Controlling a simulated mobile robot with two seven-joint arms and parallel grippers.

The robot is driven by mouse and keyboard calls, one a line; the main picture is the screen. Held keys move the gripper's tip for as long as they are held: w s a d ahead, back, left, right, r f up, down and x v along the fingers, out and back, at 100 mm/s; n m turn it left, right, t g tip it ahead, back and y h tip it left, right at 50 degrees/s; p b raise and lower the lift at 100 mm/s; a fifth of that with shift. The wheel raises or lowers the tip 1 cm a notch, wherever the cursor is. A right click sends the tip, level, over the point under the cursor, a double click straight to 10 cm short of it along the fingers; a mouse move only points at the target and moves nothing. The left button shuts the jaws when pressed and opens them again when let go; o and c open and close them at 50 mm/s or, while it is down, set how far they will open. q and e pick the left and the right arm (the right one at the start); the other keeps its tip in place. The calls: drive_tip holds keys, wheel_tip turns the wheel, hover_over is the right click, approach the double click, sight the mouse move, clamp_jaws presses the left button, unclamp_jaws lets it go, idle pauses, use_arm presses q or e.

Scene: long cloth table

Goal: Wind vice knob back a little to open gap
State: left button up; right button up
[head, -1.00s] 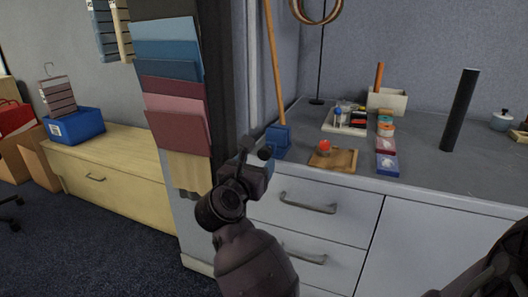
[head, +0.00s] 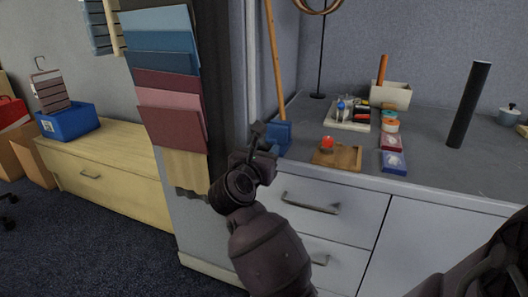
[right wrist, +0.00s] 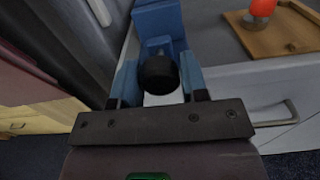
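The blue vice (head: 279,138) stands at the front left corner of the grey worktop. It also shows at the top of the right wrist view (right wrist: 157,20). Its round black knob (right wrist: 159,74) faces my right wrist camera. My right gripper (right wrist: 160,88) has its two bluish fingers apart, one on each side of the knob; whether they touch it is unclear. In the head view my right gripper (head: 258,145) is at the vice's front and covers much of it. The jaw gap is not clearly visible. My left gripper is not in view.
Right of the vice is a wooden board (head: 338,157) with a red ball-like thing (head: 328,143). Behind are a tray of small items (head: 348,117) and a black cylinder (head: 469,105). Drawers with handles (head: 310,205) lie below. Hanging cloth samples (head: 170,110) are close on the left.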

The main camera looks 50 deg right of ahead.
drive_tip(key=c, duration=0.4)
drive_tip(key=shift+r+p, duration=0.2)
drive_tip(key=shift+p, duration=0.1)
drive_tip(key=shift+c, duration=0.2)
drive_tip(key=shift+r+n+p, duration=0.15)
drive_tip(key=shift+n+p, duration=0.35)
drive_tip(key=shift+p, duration=0.15)
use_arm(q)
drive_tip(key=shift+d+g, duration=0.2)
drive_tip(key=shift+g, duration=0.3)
use_arm(e)
drive_tip(key=shift+f+n, duration=0.25)
drive_tip(key=shift+n, duration=0.05)
drive_tip(key=o, duration=0.9)
